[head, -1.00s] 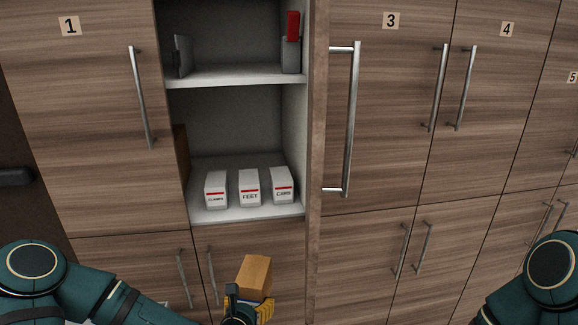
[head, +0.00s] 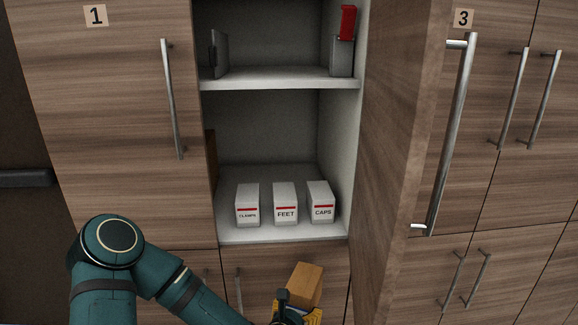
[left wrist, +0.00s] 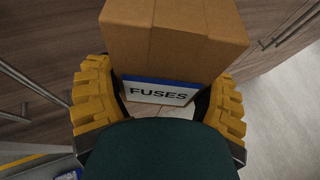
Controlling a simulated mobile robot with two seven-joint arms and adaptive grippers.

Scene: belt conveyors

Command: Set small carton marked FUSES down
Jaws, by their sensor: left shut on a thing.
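The small brown carton (left wrist: 175,40) is in my left gripper; its white label with a blue band reads FUSES in the left wrist view. The yellow fingers of my left gripper (left wrist: 158,105) are shut on it from both sides. In the head view the carton (head: 304,283) and my left gripper (head: 297,312) are at the bottom, below the open cabinet's shelves and in front of the lower doors. The label is turned away from the head view. My right gripper is not in view.
The lower open shelf (head: 275,236) holds white boxes marked CLAMPS (head: 247,206), FEET (head: 285,205) and CAPS (head: 321,203). The upper shelf (head: 280,80) holds a red and grey object (head: 344,42). An open door (head: 400,150) stands out at the right. The lower shelf's front strip is clear.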

